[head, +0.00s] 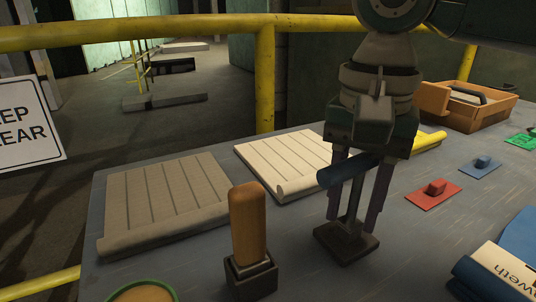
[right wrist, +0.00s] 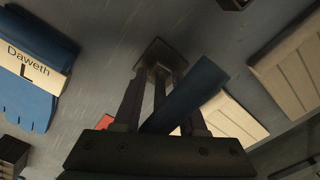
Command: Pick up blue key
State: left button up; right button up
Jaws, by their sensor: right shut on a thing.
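The blue key (head: 343,171) appears to be the T-shaped thing with a dark blue crossbar and a thin dark stem, between the fingers of my right gripper (head: 355,195). The gripper points down and is shut on it. The stem runs down to a flat dark base (head: 346,243) at the table; I cannot tell whether it rests in or is joined to it. In the right wrist view the blue crossbar (right wrist: 192,92) slants across the fingers, with the dark base (right wrist: 155,57) beyond the fingertips. My left gripper is not in view.
Red (head: 433,190) and blue (head: 481,163) plates with small blocks lie to the right. An orange-handled tool (head: 248,225) stands in front left, near two ribbed pads (head: 165,200) (head: 284,160). A wooden crate (head: 490,112) is at back right, a blue labelled bundle (head: 500,270) at front right.

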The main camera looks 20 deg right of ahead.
grip_shut()
dwell(0.8)
